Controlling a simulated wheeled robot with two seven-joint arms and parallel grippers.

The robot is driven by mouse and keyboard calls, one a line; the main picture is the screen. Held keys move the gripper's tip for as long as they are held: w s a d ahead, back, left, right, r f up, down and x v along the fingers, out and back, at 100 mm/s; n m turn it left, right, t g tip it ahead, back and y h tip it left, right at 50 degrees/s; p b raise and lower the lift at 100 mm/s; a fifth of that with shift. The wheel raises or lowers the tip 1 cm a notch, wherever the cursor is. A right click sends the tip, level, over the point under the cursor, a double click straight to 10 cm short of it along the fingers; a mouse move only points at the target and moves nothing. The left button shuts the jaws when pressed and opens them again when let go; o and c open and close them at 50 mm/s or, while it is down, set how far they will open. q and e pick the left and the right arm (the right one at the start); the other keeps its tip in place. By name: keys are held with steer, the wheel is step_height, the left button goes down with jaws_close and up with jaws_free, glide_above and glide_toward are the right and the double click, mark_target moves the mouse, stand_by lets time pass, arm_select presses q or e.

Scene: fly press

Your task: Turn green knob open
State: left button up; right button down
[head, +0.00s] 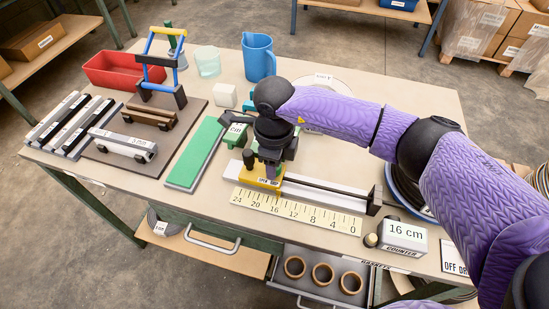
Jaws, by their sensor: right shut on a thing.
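My right gripper (269,165) points down at the yellow stop block (262,184) on the white rail (325,192). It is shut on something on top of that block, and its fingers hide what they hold. I cannot make out a green knob there. A dark green piece with a "cm" label (235,135) stands just left of the gripper, and a teal part (249,104) shows behind it. The gripper and wrist partly cover both. A ruled scale (295,210) lies along the rail's front. My left gripper is out of view.
A counter reading 16 cm (403,237) stands at the front right, above an open drawer with wooden rings (322,275). A long green pad (195,153) lies to the left. A blue jug (258,57) and red tray (123,69) stand at the back.

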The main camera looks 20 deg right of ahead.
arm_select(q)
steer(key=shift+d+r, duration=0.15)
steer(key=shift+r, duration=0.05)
arm_select(e)
steer(key=shift+m, duration=0.4)
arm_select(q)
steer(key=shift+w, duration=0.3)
arm_select(e)
steer(key=shift+c, duration=1.5)
jaws_free()
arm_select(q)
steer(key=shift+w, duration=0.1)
